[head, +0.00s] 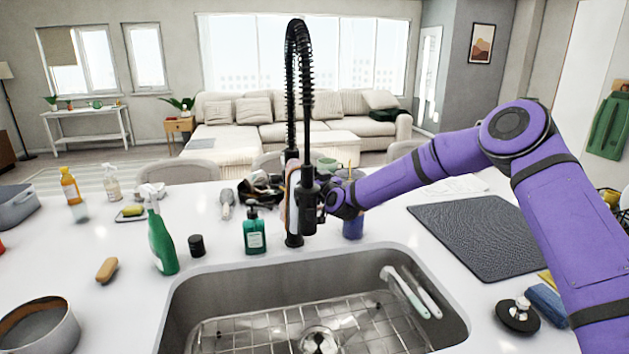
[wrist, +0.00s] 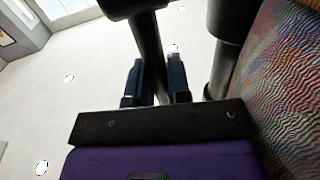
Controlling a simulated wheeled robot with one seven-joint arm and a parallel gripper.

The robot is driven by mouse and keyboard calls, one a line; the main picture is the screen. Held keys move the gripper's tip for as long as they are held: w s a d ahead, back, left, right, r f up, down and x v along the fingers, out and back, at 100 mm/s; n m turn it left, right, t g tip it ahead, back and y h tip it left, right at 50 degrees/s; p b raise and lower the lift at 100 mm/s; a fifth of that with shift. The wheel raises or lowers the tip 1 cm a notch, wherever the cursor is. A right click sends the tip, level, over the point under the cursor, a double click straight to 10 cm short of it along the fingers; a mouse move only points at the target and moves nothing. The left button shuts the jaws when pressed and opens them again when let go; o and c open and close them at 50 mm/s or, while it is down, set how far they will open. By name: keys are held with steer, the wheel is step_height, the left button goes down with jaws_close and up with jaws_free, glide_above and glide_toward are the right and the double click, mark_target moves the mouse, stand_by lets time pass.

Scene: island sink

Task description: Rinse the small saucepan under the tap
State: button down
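A grey round pan (head: 40,328), likely the small saucepan, stands on the counter at the lower left, cut by the frame edge; no handle shows. The black spring tap (head: 299,120) rises behind the steel sink (head: 215,285). No water is seen running. My gripper (head: 318,196) is at the tap, largely hidden by its black parts in the head view. In the wrist view the two dark fingers of my gripper (wrist: 154,82) stand apart, with a black tube (wrist: 151,45) showing between them. I cannot tell whether they press on it.
A wire rack (head: 270,330) and a white-and-green brush (head: 400,290) are in the sink. A green spray bottle (head: 162,240) and a soap bottle (head: 254,232) stand at its left and back. A dark mat (head: 475,235) and a knobbed black disc (head: 517,316) lie right.

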steer(key=shift+s+d+f+n+t+y, duration=0.1)
steer(key=shift+s+d+n+t+y, duration=0.1)
steer(key=shift+s+t+y, duration=0.35)
steer(key=shift+s+d+n+t+y, duration=0.1)
steer(key=shift+s+n+t+y, duration=0.15)
steer(key=shift+t, duration=0.4)
steer(key=c, duration=1.1)
jaws_free()
steer(key=shift+s, duration=0.1)
steer(key=v, duration=1)
steer(key=shift+s+d, duration=0.15)
steer(key=shift+s, duration=0.15)
steer(key=shift+f, duration=0.1)
